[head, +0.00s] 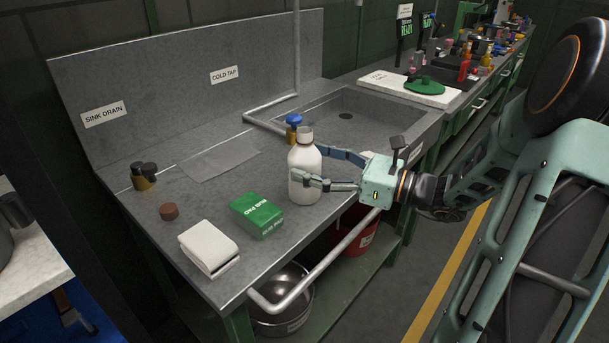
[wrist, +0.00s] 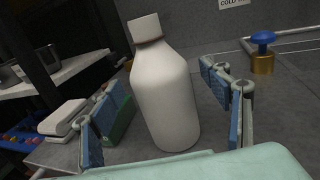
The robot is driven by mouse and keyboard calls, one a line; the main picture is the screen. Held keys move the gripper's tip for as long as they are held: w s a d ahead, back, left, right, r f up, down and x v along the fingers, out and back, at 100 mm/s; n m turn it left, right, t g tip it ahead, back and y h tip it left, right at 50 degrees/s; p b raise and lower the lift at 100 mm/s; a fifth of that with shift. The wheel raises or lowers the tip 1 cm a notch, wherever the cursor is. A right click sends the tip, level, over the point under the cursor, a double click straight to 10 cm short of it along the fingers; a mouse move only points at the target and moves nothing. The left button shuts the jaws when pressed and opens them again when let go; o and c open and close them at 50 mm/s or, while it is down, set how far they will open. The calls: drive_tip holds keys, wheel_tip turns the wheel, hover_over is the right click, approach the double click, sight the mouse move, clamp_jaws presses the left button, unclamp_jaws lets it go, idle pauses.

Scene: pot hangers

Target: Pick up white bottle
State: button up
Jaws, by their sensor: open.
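In the wrist view the bottle (wrist: 167,95) stands between my open fingers and looks tilted by the camera angle. My gripper (head: 330,170) reaches in from the right at the bottle's side, one finger in front of the bottle and one behind it. In the wrist view my gripper (wrist: 163,115) has blue pads to the left and right of the bottle, with visible gaps on both sides.
A green box (head: 257,215) and a white folded cloth or pad (head: 209,247) lie left of the bottle. A blue-topped brass fitting (head: 293,128) stands just behind it. A sink basin (head: 345,115) is behind to the right. A metal rail (head: 320,265) runs along the counter's front.

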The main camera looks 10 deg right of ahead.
drive_tip(key=shift+x, duration=1.1)
drive_tip(key=c, duration=1.4)
drive_tip(key=shift+o, duration=0.2)
drive_tip(key=shift+r, duration=0.1)
